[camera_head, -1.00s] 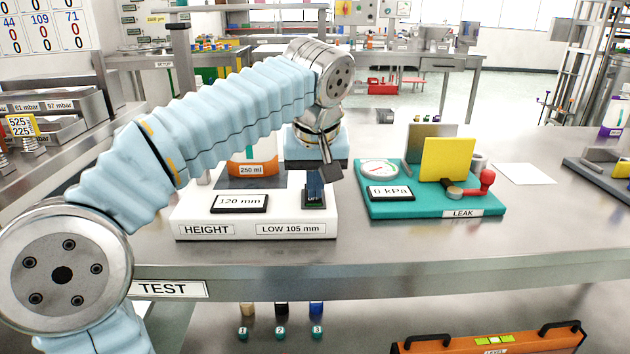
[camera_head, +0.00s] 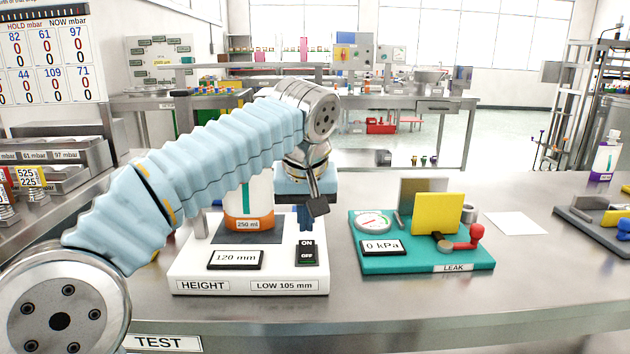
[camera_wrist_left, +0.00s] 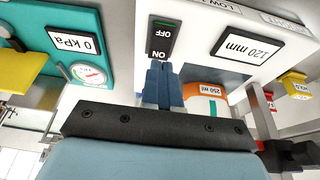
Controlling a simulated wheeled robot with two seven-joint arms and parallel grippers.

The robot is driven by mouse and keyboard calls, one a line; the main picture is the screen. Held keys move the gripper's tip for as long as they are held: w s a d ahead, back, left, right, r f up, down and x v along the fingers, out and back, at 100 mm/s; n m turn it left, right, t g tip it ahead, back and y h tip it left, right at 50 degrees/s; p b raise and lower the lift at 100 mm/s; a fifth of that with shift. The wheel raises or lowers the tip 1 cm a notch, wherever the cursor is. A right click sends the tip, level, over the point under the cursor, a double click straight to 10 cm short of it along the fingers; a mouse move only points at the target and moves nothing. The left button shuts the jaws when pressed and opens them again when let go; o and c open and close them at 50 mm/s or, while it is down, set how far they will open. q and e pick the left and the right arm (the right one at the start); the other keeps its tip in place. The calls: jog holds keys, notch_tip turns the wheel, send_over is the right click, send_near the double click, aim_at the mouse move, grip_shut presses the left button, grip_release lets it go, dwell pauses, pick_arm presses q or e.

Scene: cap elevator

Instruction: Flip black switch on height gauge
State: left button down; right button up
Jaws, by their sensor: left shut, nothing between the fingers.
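The white height gauge (camera_head: 190,278) stands on the bench, with a display reading 120 mm and a label LOW 105 mm. Its black switch (camera_head: 307,253) is at the right of the top face, marked ON at the far end and OFF at the near end. The switch also shows in the left wrist view (camera_wrist_left: 163,38), with a green strip at its OFF end. My left gripper (camera_head: 305,222) is shut and empty, just behind the ON end. Its blue fingertips (camera_wrist_left: 164,72) appear close to that end; contact cannot be told. My right gripper is out of view.
A white and orange 250 ml bottle (camera_head: 248,224) stands on the gauge's dark pad, partly behind my left arm. A teal leak tester (camera_head: 358,258) with a yellow plate is close on the right. Bare bench lies further right around a white sheet (camera_head: 515,223).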

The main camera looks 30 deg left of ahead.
pick_arm(q)
jog(key=shift+w+d+r, duration=0.1)
jog(key=shift+d+r, duration=0.45)
jog(key=shift+r, duration=0.1)
jog(key=s+d+r, duration=0.1)
jog(key=s+r, duration=0.3)
jog(key=r, duration=0.3)
jog(key=shift+s+d, duration=0.15)
jog(key=shift+d, duration=0.25)
jog(key=shift+f, duration=0.1)
